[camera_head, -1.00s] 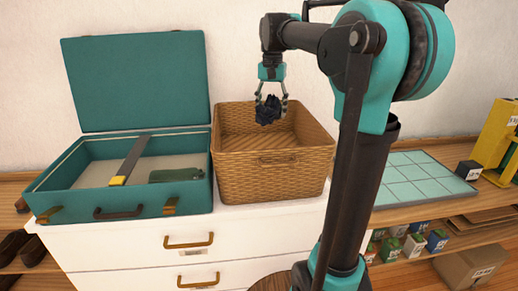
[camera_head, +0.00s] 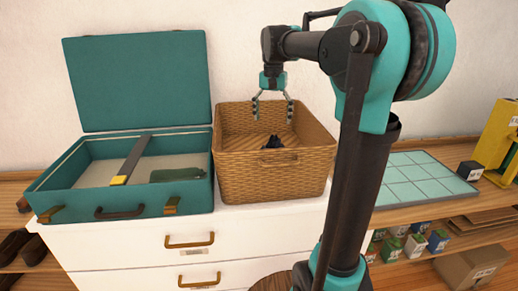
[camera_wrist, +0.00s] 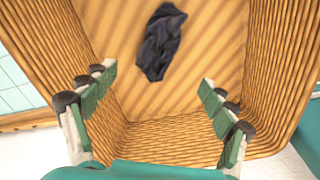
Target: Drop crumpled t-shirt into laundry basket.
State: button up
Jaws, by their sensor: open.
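The crumpled t-shirt (camera_head: 276,150), dark navy, lies inside the wicker laundry basket (camera_head: 270,170); its lower part is hidden by the basket's front wall in the head view. In the wrist view the t-shirt (camera_wrist: 160,42) rests on the basket (camera_wrist: 285,60) floor, apart from my fingers. My gripper (camera_head: 273,108) is open and empty above the basket, pointing down. In the wrist view its two fingers (camera_wrist: 155,85) are spread wide with nothing between them.
The basket stands on a white drawer cabinet (camera_head: 130,245). An open teal suitcase (camera_head: 80,185) stands close to its left. A tiled cutting mat (camera_head: 415,175) and a yellow item (camera_head: 500,135) are at the right.

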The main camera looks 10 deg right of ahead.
notch_tip(320, 180, up, 12)
dwell(0.6)
